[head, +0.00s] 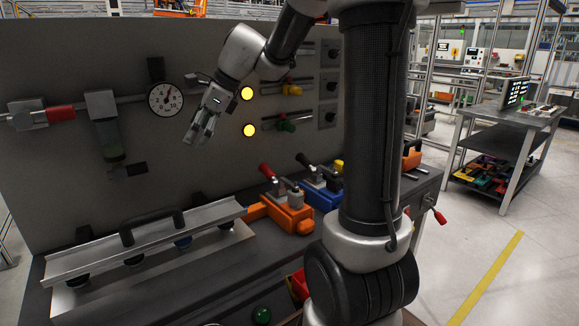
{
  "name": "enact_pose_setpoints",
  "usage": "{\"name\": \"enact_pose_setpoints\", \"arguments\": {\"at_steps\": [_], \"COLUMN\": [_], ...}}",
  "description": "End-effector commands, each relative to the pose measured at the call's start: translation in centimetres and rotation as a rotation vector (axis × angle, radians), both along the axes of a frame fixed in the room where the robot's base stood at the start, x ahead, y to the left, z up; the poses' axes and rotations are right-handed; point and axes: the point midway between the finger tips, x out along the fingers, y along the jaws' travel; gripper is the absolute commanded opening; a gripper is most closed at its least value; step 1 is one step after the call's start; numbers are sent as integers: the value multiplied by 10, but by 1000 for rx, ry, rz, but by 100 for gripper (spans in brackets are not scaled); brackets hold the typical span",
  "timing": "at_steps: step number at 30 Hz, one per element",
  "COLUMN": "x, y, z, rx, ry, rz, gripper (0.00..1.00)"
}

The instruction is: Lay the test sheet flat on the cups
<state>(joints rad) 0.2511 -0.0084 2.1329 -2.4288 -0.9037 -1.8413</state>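The test sheet appears to be the long silver metal piece (205,216) with a black handle (152,226) on top, at the lower left of the bench. The gap between the fingers is too small to judge.
A grey panel (60,160) with a gauge (166,99), two lit yellow lamps (248,130) and valves stands behind the bench. Orange (285,214) and blue (322,197) clamp fixtures sit right of the sheet. A green button (262,315) is at the front. My arm column hides part of the right side.

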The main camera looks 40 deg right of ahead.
Motion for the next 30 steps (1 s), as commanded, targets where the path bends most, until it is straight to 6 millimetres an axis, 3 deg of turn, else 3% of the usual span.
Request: {"name": "enact_pose_setpoints", "arguments": {"at_steps": [2, 3, 5, 7, 9, 11, 12, 14, 16, 17, 18, 21, 24, 27, 30], "x": [28, 40, 48, 41, 19, -10, -35, -76, -126, -147, -173, -228, -262, -278, -282], "y": [0, -9, -31, -69, -112, -147, -167, -189, -198, -197, -191, -166, -141, -127, -124], "z": [52, 81, 121, 156, 172, 170, 161, 136, 96, 78, 55, 8, -18, -29, -32], "rx": [158, 272, 470, 725, 998, 1238, 1397, 1624, 1848, -1748, -1613, -1321, -1126, -1028, -1003], "ry": [-107, -151, -193, -207, -179, -122, -65, 47, 217, -269, -327, -417, -454, -468, -470], "rz": [-322, -516, -813, -1151, -1483, -1762, -1946, -2220, -2528, 2413, 2271, 2005, 1854, 1784, 1765], "gripper": [97, 97, 97, 97, 97, 97, 97, 97, 97, 97, 97, 97, 97, 97, 97]}}
